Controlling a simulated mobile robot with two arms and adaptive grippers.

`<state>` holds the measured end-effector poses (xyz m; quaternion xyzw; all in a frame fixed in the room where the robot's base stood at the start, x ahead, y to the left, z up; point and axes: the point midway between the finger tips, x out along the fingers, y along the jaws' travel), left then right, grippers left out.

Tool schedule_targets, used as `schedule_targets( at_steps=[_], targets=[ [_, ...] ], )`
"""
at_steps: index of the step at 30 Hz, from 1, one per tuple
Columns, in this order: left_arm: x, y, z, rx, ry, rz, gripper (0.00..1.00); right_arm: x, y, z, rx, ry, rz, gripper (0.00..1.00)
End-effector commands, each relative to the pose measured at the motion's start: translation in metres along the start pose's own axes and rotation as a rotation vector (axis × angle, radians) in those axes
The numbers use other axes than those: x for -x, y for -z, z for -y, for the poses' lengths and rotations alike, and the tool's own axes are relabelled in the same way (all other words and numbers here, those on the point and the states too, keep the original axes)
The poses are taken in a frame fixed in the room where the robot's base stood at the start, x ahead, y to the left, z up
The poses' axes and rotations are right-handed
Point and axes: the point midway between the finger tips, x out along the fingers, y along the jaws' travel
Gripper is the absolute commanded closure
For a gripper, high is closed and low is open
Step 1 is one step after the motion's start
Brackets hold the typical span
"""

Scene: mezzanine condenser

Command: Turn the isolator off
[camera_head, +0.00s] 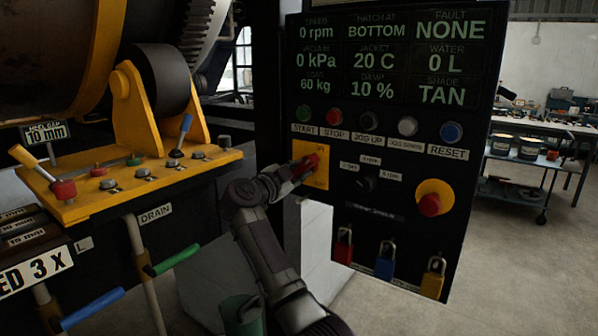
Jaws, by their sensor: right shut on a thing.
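The isolator is a red rotary handle (311,163) on a yellow plate (317,186) at the left of the black control panel (350,225). My right gripper (298,172) is at the handle, shut on it, coming from the lower left. Its fingers cover part of the handle and of the plate's left side. The handle appears slanted; which label it points at is too small to tell. My left gripper is not in view.
Right of the isolator are a small black selector knob (366,183) and a red emergency button (430,204). Padlocks hang below, including a blue one (385,264). A yellow machine bracket with levers (140,181) stands left.

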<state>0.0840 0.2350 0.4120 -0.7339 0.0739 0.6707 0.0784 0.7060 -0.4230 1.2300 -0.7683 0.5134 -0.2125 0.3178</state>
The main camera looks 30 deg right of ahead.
Motion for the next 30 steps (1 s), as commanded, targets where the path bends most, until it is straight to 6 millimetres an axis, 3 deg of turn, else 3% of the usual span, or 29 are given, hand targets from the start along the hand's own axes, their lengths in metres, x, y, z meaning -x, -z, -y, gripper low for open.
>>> schedule_targets(
  at_steps=[14,30],
  targets=[
    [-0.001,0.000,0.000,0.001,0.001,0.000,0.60,0.001,-0.001,0.000,-0.126,-0.002,0.003,1.00],
    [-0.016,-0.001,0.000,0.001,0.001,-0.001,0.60,0.001,-0.002,0.002,-0.614,-0.004,0.003,1.00]
  ],
)
